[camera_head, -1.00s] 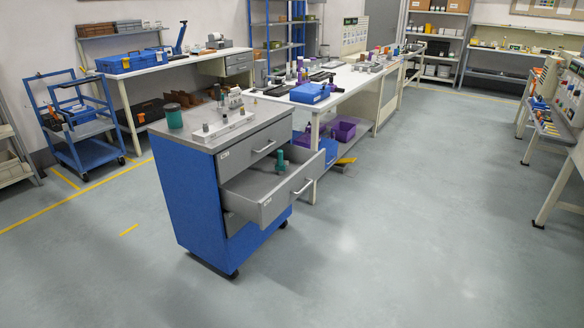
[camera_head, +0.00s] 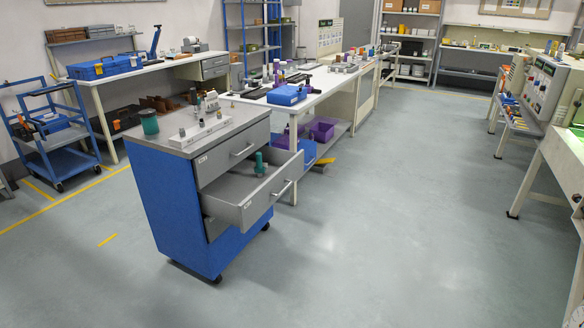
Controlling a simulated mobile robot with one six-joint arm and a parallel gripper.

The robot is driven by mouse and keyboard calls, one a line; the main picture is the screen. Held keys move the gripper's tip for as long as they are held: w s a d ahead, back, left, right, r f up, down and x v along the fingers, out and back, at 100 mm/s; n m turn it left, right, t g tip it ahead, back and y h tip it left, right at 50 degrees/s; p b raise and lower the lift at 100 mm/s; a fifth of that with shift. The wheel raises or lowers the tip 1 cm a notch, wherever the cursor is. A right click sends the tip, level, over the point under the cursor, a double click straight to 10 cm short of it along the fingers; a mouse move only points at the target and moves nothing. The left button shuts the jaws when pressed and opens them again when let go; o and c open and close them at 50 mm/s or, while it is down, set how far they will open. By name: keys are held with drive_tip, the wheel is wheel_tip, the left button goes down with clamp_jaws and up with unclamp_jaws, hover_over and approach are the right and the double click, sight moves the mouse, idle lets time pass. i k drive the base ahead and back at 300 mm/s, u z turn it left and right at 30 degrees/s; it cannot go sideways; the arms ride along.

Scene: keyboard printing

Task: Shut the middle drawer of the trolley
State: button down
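The trolley (camera_head: 172,208) is a blue cabinet on dark castors with a grey top, standing left of the picture's middle. Its middle drawer (camera_head: 262,204) is grey with a bar handle (camera_head: 282,189) and stands pulled well out to the right. A green object (camera_head: 259,164) stands inside it. The top drawer (camera_head: 236,152) above is shut. The lower front below the open drawer is partly hidden. My gripper is not in view.
The trolley's top carries a green jar (camera_head: 149,123) and a white block with small parts (camera_head: 200,133). A long white workbench (camera_head: 318,92) stands behind it. A blue cart (camera_head: 60,168) is at left. Open floor (camera_head: 380,220) lies to the right.

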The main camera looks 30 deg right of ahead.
sight(237, 198)
drive_tip(key=z, duration=0.05)
drive_tip(key=i, duration=1)
drive_tip(key=u, duration=0.05)
